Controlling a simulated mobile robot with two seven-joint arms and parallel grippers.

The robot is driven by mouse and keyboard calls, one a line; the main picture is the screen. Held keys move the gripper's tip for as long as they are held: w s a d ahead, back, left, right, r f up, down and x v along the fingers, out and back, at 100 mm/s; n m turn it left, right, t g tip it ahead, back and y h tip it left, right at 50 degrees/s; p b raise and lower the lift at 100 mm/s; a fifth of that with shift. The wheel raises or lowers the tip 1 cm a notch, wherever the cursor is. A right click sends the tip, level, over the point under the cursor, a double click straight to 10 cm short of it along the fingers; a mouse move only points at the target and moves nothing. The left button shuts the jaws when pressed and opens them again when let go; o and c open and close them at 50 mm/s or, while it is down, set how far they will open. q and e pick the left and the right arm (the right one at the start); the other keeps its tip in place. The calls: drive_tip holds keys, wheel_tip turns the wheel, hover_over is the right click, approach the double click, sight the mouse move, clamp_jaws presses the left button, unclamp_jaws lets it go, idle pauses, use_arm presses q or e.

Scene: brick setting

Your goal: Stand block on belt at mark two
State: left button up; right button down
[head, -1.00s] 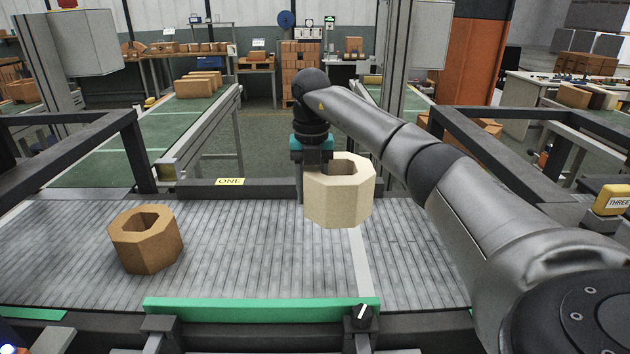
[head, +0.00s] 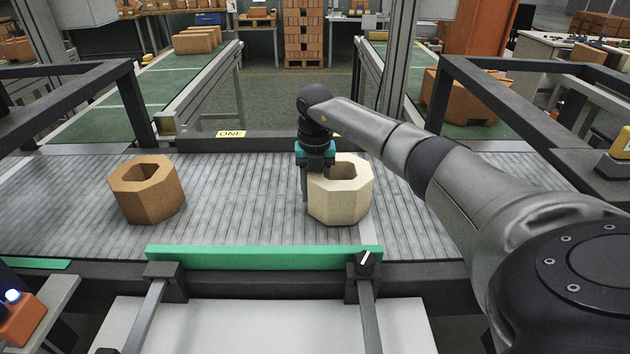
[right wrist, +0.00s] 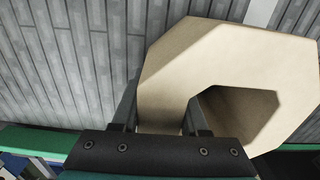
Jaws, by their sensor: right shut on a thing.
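A pale cream, hollow octagonal block (head: 341,200) is upright at the belt, its opening facing up. My right gripper (head: 318,180) is shut on the block's left wall. In the right wrist view the gripper (right wrist: 163,118) has one finger on each side of the wall of the block (right wrist: 225,50). I cannot tell whether its base touches the belt. The grey slatted belt (head: 240,210) has a white cross line (head: 366,234) beside and partly behind the block. A yellow label reading ONE (head: 231,134) is on the far rail. My left gripper is not in view.
A brown hollow octagonal block (head: 147,192) stands on the belt to the left, with clear belt between the two. A green bar (head: 260,255) with a black knob (head: 365,261) runs along the near edge. Dark frames (head: 125,100) rise behind the belt.

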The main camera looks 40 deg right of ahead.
drive_tip(key=shift+w, duration=0.1)
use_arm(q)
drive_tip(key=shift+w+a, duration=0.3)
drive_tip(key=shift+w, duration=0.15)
use_arm(e)
drive_tip(key=shift+f, duration=0.15)
drive_tip(key=c, duration=0.7)
unclamp_jaws()
drive_tip(key=shift+c, duration=0.2)
drive_tip(key=o, duration=0.3)
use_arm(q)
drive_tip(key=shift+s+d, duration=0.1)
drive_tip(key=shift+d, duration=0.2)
